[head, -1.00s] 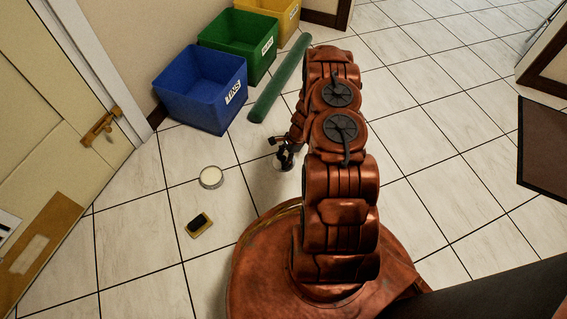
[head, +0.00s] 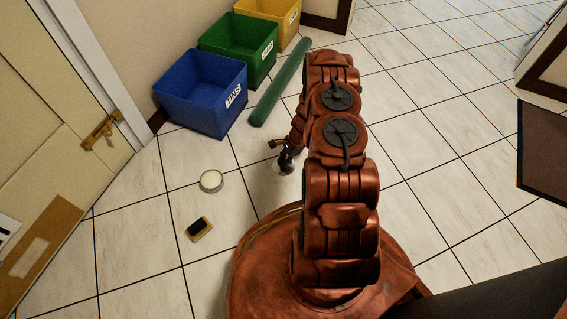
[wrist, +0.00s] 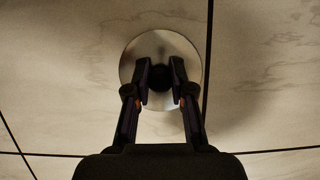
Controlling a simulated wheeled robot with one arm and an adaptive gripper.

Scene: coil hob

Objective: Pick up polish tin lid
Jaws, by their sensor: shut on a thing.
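The polish tin lid is a round, shiny metal disc with a dark knob at its middle; in the wrist view the lid (wrist: 160,45) lies beneath my fingers. My gripper (wrist: 160,75) is shut on the knob, one finger on each side. In the head view my gripper (head: 287,157) is low over the floor left of my arm, and the lid (head: 283,168) shows only in part below it. I cannot tell whether the lid touches the floor. An open round tin (head: 211,181) with pale contents stands on the tiles to the left.
A small brush or pad (head: 199,228) lies on the floor near the tin. Blue (head: 203,105), green (head: 240,60) and yellow (head: 275,12) bins stand along the wall, with a green roll (head: 280,82) beside them. A door (head: 50,130) is at left. Tiles around the gripper are clear.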

